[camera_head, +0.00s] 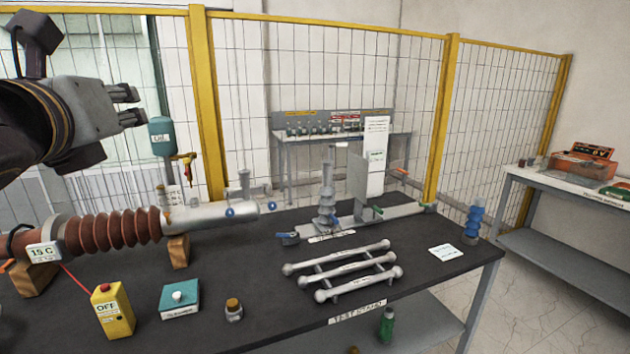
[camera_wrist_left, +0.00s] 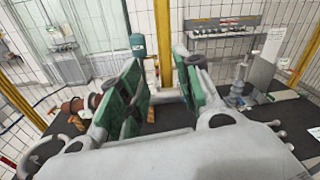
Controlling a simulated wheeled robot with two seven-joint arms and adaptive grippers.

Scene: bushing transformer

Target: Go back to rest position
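My left gripper (camera_head: 130,105) is raised at the upper left of the head view, above the left end of the dark table and clear of everything on it. In the left wrist view its two green-padded fingers (camera_wrist_left: 165,95) stand apart with nothing between them. Below it in the head view lies a brown ribbed bushing (camera_head: 110,232) with a grey metal end, resting on wooden blocks and labelled 15 C. My right gripper is not in view.
A yellow-framed mesh fence (camera_head: 450,110) stands behind. A side table (camera_head: 565,190) is at right.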

